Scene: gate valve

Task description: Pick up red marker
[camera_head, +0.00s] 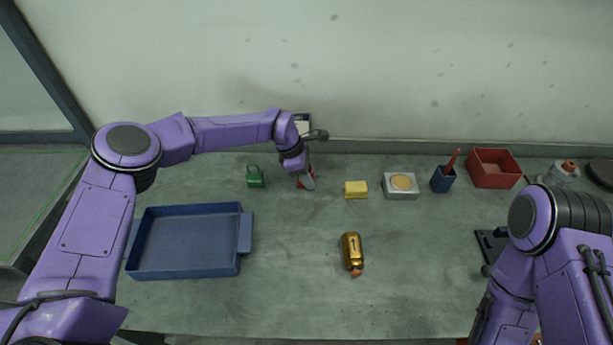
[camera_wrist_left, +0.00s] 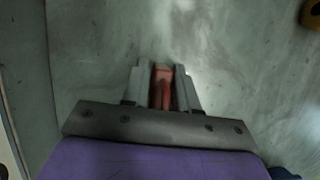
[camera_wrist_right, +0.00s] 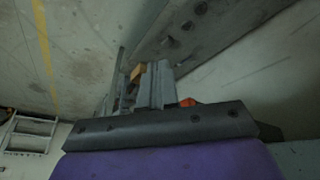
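A slim red stick that looks like a marker (camera_head: 453,160) stands tilted in a dark blue cup (camera_head: 442,180) at the right rear of the table. My left gripper (camera_head: 306,181) points down at the table, well left of that cup. A red object (camera_wrist_left: 162,88) sits between its fingers (camera_wrist_left: 163,90), which appear to press on both its sides; its full shape is hidden. My right gripper is hidden in the head view. Its fingers (camera_wrist_right: 143,88) show in the right wrist view, but their gap is unclear.
A green padlock (camera_head: 255,178), yellow block (camera_head: 356,189), pale box with a round tan top (camera_head: 401,186) and red bin (camera_head: 494,168) line the rear. The table's front centre is clear.

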